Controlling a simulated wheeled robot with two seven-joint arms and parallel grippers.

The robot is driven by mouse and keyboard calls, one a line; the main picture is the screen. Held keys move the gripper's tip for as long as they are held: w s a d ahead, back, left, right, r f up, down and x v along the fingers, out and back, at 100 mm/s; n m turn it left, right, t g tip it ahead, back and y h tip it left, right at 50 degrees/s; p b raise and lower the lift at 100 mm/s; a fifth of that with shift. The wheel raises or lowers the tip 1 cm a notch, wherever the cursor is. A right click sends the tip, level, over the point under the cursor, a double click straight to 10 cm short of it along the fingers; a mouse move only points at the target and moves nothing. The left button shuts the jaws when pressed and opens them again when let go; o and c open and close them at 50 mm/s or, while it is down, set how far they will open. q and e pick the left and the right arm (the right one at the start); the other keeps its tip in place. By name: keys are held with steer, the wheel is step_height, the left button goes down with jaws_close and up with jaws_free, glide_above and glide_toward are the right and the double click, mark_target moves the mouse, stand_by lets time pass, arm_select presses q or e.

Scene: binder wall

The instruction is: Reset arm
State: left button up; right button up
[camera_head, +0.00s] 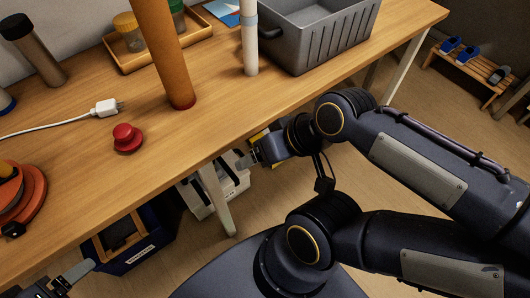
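My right arm comes in from the right. Its gripper (246,160) is by the front edge of the wooden table (205,128), seen side-on, with nothing visible in it. Whether its fingers are open or shut does not show. My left gripper (72,274) is in the bottom left corner, mostly cut off by the picture's edge. One light grey finger shows, and its opening cannot be judged.
On the table are a red knob (127,138), white plug (105,108), brown column (163,50), white post (250,40), grey crate (330,42) and orange round object (22,200). Below are a blue bin (140,255) and white box (228,185). A slatted rack (465,72) stands far right.

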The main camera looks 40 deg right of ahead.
step_height(320, 180, up, 18)
steer(key=p, duration=1.8)
steer(key=shift+r, duration=0.25)
